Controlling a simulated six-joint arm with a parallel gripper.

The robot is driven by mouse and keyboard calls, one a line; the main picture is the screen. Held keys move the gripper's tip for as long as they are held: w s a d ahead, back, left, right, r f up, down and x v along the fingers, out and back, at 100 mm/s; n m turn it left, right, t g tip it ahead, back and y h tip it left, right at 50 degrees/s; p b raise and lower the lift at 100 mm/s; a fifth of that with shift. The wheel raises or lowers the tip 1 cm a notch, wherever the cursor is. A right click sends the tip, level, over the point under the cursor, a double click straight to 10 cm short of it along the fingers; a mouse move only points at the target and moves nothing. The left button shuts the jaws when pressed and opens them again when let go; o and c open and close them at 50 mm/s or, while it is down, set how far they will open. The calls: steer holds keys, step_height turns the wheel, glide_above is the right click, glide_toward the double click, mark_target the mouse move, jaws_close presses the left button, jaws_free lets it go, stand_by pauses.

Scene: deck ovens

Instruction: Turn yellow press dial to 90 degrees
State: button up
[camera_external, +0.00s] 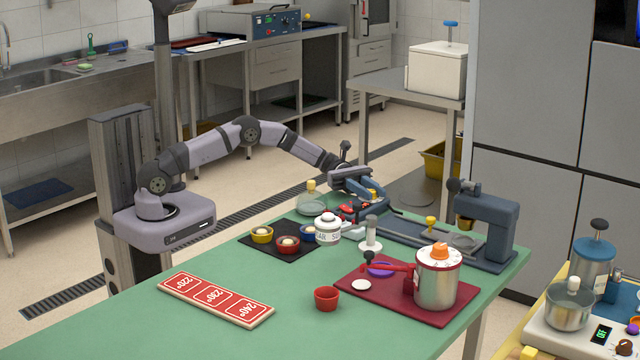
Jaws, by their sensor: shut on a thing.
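The blue-grey press (487,225) stands at the right end of the green table, with a long flat base reaching left. A yellow knob (430,223) stands upright on a short stem by this base, apart from my gripper. My gripper (352,211) is low over the back edge of the table, near the left end of the press base. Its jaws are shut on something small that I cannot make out. A small yellow patch (373,194) shows beside the jaws; I cannot tell whether it is a dial. No angle mark is readable.
A white lidded jar (328,230) and a grey-handled tool (371,234) stand close in front of my gripper. A yellow-capped bottle (310,190) is to its left. A steel pot (436,280) stands on a red board (375,303).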

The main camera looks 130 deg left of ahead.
steer(key=shift+r+m+g+h+b, duration=0.1)
steer(key=shift+m+g+h+b, duration=0.5)
steer(key=shift+m+h, duration=0.25)
steer(key=o, duration=1)
steer(key=shift+h, duration=0.25)
steer(key=shift+o, duration=0.2)
steer(key=shift+s, duration=0.1)
steer(key=shift+b+v, duration=0.55)
steer(key=shift+v, duration=3.05)
